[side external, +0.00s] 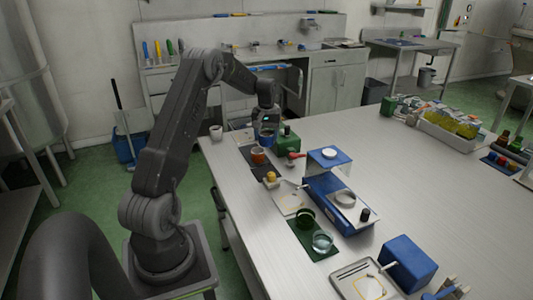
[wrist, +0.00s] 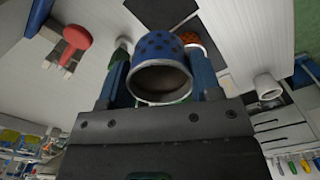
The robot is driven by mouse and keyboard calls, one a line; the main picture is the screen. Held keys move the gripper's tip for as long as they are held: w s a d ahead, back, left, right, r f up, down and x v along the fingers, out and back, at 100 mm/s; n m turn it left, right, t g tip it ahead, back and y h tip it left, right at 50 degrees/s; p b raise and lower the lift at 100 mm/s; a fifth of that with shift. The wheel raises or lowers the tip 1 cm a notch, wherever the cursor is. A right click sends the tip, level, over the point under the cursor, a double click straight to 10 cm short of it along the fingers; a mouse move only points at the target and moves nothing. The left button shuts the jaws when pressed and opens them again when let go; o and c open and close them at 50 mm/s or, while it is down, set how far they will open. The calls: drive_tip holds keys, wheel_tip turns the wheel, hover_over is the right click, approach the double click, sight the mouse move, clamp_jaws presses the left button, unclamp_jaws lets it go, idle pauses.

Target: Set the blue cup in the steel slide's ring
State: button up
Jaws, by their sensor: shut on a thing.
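My gripper (wrist: 160,68) is shut on the blue cup (wrist: 160,45), which has dark dots and a pale rim. The cup's open mouth faces the wrist camera, and a finger lies on each side. In the side view my gripper (side external: 267,124) holds the blue cup (side external: 267,139) near the table's far left end; I cannot tell its exact height. A pale metal ring (side external: 345,198) sits on a long blue unit (side external: 322,199) at mid table, apart from the cup. It looks like the steel slide's ring, but its detail is too small to be sure.
An orange-brown cup (side external: 258,157) stands on a dark mat close to my gripper. A green box (side external: 287,137) and red-handled item (side external: 295,156) are to the right. A green cup (side external: 306,217) and clear glass (side external: 322,241) stand nearer. The table's right middle is clear.

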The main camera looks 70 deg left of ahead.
wheel_tip(320, 180, up, 11)
drive_tip(key=w+d+n, duration=0.2)
drive_tip(key=w+d, duration=0.3)
drive_tip(key=d, duration=0.5)
drive_tip(key=w+d+n, duration=0.2)
drive_tip(key=w+d, duration=0.2)
drive_tip(key=d, duration=0.6)
drive_tip(key=w+d+n, duration=0.2)
drive_tip(key=w+d, duration=0.3)
drive_tip(key=d, duration=0.5)
drive_tip(key=shift+s+a+f, duration=0.1)
drive_tip(key=shift+s+f, duration=0.05)
drive_tip(key=shift+f, duration=7.2)
drive_tip(key=shift+f, duration=0.6)
drive_tip(key=shift+f, duration=0.55)
drive_tip(key=shift+f, duration=0.45)
